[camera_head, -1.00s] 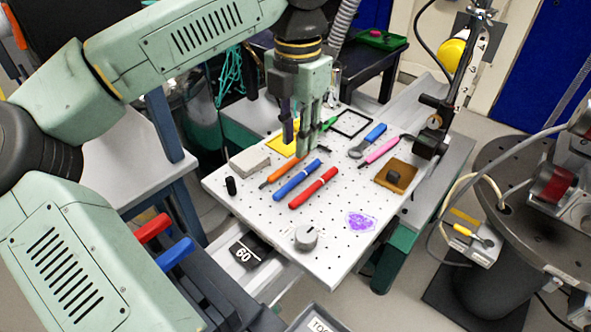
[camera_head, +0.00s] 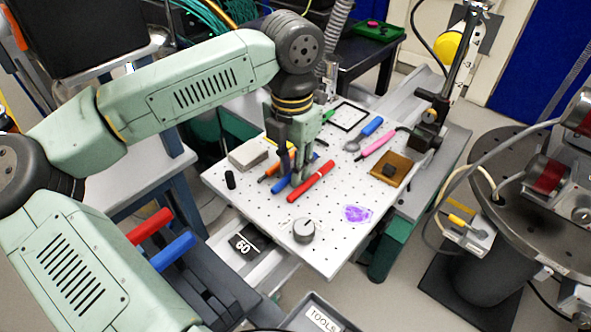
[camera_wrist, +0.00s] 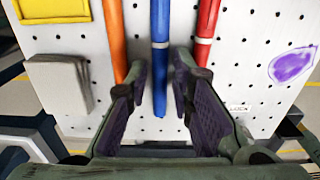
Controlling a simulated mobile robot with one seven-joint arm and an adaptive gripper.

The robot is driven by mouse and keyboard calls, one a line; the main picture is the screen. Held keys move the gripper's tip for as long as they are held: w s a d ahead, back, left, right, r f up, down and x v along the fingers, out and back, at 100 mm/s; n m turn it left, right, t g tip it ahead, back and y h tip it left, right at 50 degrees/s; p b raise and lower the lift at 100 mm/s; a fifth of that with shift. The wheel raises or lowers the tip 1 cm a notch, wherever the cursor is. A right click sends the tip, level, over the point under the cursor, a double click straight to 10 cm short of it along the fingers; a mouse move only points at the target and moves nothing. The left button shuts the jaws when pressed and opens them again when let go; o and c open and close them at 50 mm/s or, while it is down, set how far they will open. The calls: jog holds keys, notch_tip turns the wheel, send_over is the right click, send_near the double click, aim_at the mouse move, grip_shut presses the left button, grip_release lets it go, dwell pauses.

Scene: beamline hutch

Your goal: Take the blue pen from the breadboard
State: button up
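The blue pen (camera_head: 281,189) lies on the white perforated breadboard (camera_head: 330,222), between an orange tool and a red pen. My gripper hides its middle in the head view. In the wrist view the blue pen (camera_wrist: 160,45) runs down between my fingers, its near end free. My gripper (camera_head: 297,180) points down over the pen. In the wrist view my gripper (camera_wrist: 161,75) is open, one finger on each side of the blue pen. Whether the fingers touch the board cannot be told.
The red pen (camera_head: 313,181) lies close on the right, and the orange tool (camera_head: 270,172) close on the left. A grey block (camera_head: 248,154), black cylinder (camera_head: 230,180), round knob (camera_head: 304,230) and pink tool (camera_head: 376,144) are also on the board.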

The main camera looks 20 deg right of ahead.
grip_shut()
jog(key=shift+r, duration=0.1)
